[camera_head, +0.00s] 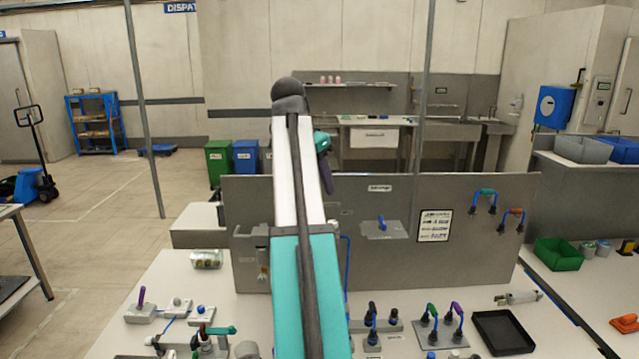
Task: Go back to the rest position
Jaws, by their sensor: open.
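My arm rises through the middle of the view, with teal and white links and a dark joint at the top. Nothing held can be seen. The white worktable (185,275) lies below the arm.
Valves and small fittings (200,315) stand at the table's left front. Cable plugs (440,325) and a black tray (503,332) are at the right. A green bin (558,254) sits on the right counter. The panel stands upright behind the table. Open floor lies left.

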